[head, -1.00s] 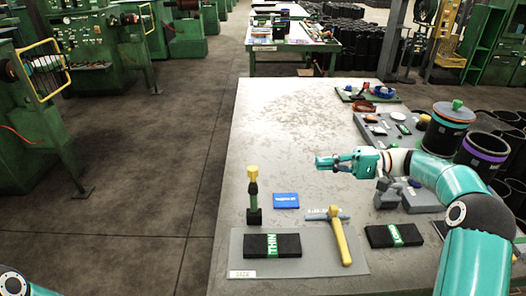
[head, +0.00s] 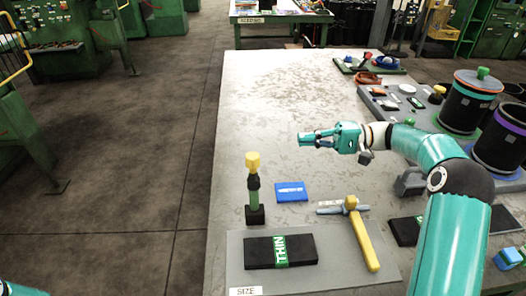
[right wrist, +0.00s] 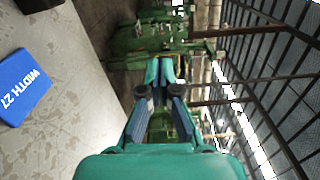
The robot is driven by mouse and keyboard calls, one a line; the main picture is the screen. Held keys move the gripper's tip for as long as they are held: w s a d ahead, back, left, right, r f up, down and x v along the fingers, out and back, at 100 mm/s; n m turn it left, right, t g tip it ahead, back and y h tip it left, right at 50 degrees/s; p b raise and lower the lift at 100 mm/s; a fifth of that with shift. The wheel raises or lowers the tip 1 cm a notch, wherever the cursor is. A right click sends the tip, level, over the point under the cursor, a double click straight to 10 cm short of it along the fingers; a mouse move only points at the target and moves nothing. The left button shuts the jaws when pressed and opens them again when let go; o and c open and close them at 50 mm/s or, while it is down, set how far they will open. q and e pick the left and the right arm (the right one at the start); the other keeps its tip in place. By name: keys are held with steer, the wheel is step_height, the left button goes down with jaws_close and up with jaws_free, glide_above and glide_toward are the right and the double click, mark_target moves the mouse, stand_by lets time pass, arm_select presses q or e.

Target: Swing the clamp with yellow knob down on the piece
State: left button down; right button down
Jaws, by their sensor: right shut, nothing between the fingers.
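My left gripper is out of view.
A yellow-handled tool (head: 364,240) with a grey crossbar lies at the plate's right. A blue block (head: 291,192) lies behind the plate; it also shows in the right wrist view (right wrist: 22,88). Buckets (head: 466,105) stand at the right. The table's back left (head: 265,90) is clear.

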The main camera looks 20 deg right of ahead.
mark_target(252, 158)
steer(key=a+p, duration=0.2)
steer(key=a, duration=0.9)
steer(key=shift+s+a+r, duration=0.15)
steer(key=shift+s, duration=0.25)
steer(key=shift+a, duration=0.15)
